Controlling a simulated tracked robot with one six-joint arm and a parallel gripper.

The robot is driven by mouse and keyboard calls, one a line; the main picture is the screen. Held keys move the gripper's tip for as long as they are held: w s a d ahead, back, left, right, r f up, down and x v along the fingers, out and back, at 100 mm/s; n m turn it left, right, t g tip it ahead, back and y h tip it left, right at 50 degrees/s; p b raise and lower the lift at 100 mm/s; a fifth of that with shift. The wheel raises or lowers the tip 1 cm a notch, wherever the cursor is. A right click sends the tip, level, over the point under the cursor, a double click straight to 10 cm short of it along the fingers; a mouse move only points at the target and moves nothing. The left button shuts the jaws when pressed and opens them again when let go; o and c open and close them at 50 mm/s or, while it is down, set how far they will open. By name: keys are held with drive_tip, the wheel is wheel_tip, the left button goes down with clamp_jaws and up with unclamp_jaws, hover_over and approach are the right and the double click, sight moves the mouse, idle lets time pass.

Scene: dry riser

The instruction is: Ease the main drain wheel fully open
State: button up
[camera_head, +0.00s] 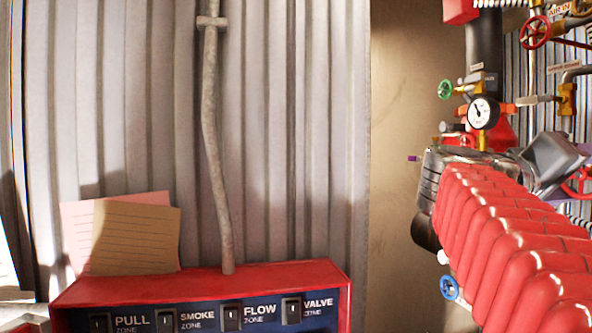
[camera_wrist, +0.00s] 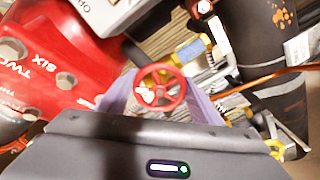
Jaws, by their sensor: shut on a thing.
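A red handwheel (camera_wrist: 160,88) with spokes sits between the two pale purple fingers of my gripper (camera_wrist: 161,82) in the wrist view. The fingers are shut on it, one on each side of the rim. No label for this wheel can be read, and how far it is turned cannot be told. In the head view my red-sleeved arm reaches to the pipework at the right. The arm hides much of the lower pipework there, and the grip itself is not clear in that view.
A pressure gauge (camera_head: 483,113), a green wheel (camera_head: 445,89), a blue wheel (camera_head: 448,288) and an upper red wheel (camera_head: 535,32) crowd around my arm. A red switch box (camera_head: 200,283) stands at lower left, with paper sheets (camera_head: 135,237) above it. A large red fitting (camera_wrist: 62,62) lies close left in the wrist view.

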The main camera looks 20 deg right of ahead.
drive_tip(key=o, duration=1.1)
drive_tip(key=shift+c, duration=0.2)
drive_tip(key=w+a, duration=0.2)
drive_tip(key=a, duration=1.1)
drive_tip(key=shift+a, duration=0.35)
